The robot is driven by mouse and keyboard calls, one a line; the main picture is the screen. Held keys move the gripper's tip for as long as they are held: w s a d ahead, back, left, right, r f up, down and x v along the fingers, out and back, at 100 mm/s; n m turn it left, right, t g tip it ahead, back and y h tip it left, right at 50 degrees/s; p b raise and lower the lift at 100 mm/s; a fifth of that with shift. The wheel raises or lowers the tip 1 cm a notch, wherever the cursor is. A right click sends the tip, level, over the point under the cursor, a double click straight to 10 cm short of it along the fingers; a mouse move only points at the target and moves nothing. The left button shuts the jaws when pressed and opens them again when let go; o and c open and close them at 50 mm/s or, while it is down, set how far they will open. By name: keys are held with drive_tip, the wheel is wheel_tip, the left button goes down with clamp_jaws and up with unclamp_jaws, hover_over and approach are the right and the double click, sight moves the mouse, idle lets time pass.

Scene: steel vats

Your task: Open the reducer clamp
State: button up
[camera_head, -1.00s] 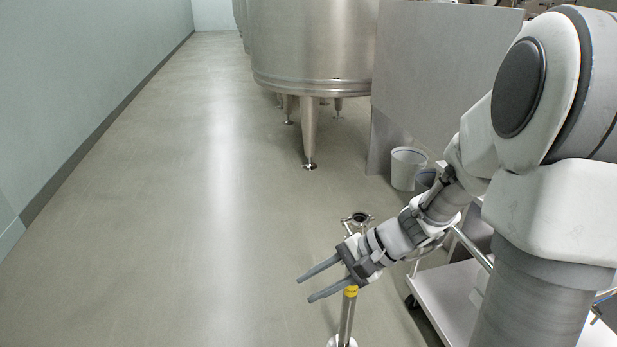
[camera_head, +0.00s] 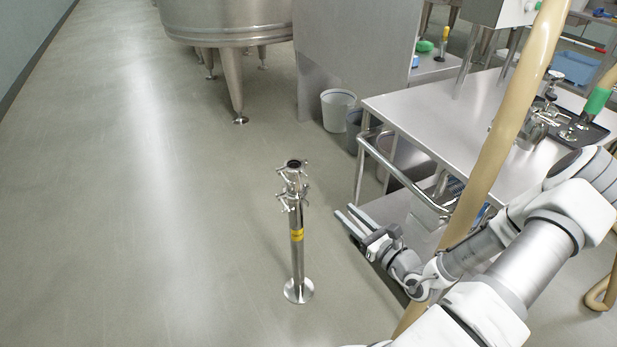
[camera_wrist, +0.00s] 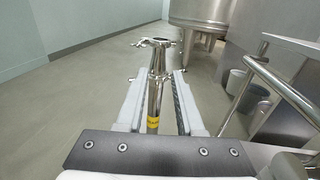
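A steel post with a round foot and a yellow label (camera_head: 297,236) stands upright on the floor. The reducer clamp (camera_head: 291,200) is on the pipe fitting near its top, with small wing handles sticking out; a second clamp (camera_head: 292,172) sits just above it at the open pipe end. My gripper (camera_head: 343,220) is open and empty, to the right of the post and apart from it. In the wrist view the post (camera_wrist: 155,98) shows between the two spread fingers, beyond them. Whether either clamp is loosened cannot be told.
A steel table (camera_head: 440,103) with a rail (camera_head: 400,180) stands to the right, with a dark tray (camera_head: 570,128) on it. A beige hose (camera_head: 500,150) runs up close to my arm. A white bin (camera_head: 337,110) stands behind. The floor left of the post is clear.

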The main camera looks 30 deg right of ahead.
sight(300, 174)
drive_tip(key=w+a+b, duration=0.1)
drive_tip(key=w, duration=0.4)
drive_tip(key=w+a+b, duration=0.1)
drive_tip(key=w+b, duration=0.1)
drive_tip(key=w, duration=0.4)
drive_tip(key=w+a+b, duration=0.1)
drive_tip(key=w, duration=0.5)
clamp_jaws()
idle(0.9)
